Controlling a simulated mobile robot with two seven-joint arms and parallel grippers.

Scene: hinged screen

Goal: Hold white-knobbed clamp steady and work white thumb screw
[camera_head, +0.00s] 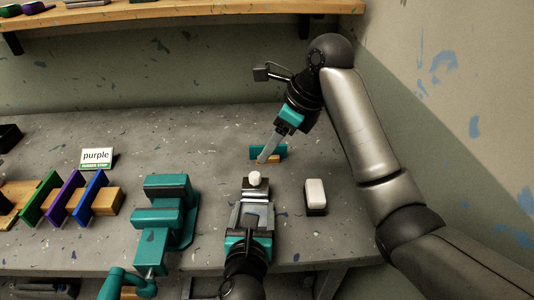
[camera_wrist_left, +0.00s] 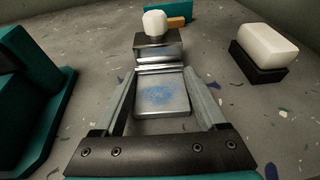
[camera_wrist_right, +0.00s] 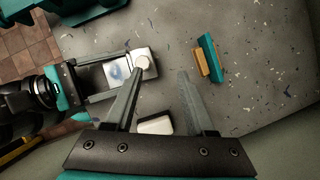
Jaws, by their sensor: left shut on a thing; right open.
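The white-knobbed clamp (camera_head: 248,193) is a small grey metal block on the workbench, with a flat plate toward me. Its white thumb screw (camera_head: 255,177) stands on top at the far end; it also shows in the left wrist view (camera_wrist_left: 155,24) and the right wrist view (camera_wrist_right: 142,64). My left gripper (camera_wrist_left: 160,88) is shut on the clamp, one finger along each side of the plate (camera_wrist_left: 161,97). My right gripper (camera_head: 266,156) is open and empty, behind the screw and apart from it.
A teal vise (camera_head: 165,215) stands left of the clamp. A white block on a black base (camera_head: 315,193) stands right. Coloured boards (camera_head: 68,197) and a "purple" sign (camera_head: 97,157) are farther left.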

